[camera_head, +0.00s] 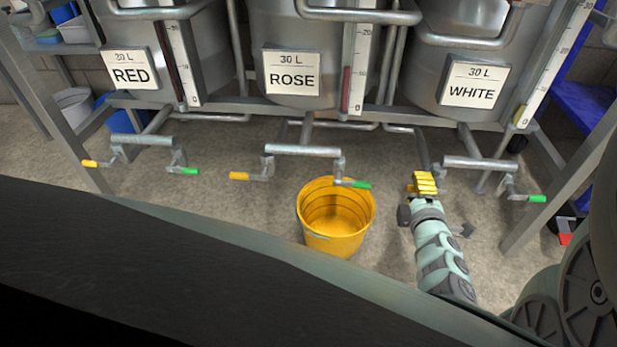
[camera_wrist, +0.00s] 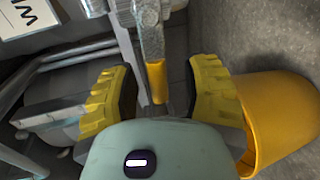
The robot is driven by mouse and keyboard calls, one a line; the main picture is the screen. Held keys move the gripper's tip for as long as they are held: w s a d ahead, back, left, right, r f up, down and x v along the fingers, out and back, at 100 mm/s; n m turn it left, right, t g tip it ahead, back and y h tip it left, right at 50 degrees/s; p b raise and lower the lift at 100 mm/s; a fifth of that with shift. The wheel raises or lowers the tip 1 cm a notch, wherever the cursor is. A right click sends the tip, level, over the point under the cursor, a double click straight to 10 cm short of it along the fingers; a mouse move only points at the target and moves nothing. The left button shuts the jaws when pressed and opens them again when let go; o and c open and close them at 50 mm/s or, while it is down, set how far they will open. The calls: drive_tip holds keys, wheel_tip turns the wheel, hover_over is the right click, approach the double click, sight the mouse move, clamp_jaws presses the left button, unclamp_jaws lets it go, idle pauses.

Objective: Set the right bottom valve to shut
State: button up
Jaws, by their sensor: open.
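Under the right tank, labelled WHITE (camera_head: 474,83), a grey cross pipe (camera_head: 480,163) carries a valve at each end. The right-end valve has a green handle (camera_head: 536,198) pointing right. The left-end valve is mostly hidden behind my gripper (camera_head: 424,184) in the head view. In the wrist view its yellow handle (camera_wrist: 157,82) reaches in between the two yellow fingers of my gripper (camera_wrist: 162,95), below a grey valve body (camera_wrist: 150,32). The fingers are open, with a gap on both sides of the handle.
A yellow bucket (camera_head: 335,240) stands on the floor left of my gripper; in the wrist view it is close by the right finger (camera_wrist: 285,115). The ROSE (camera_head: 291,80) and RED (camera_head: 131,76) tanks have similar yellow and green valves. A rack leg (camera_head: 555,185) stands at the right.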

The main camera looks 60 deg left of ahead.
drive_tip(key=v, duration=1.1)
drive_tip(key=shift+s, duration=0.2)
drive_tip(key=shift+r, duration=0.1)
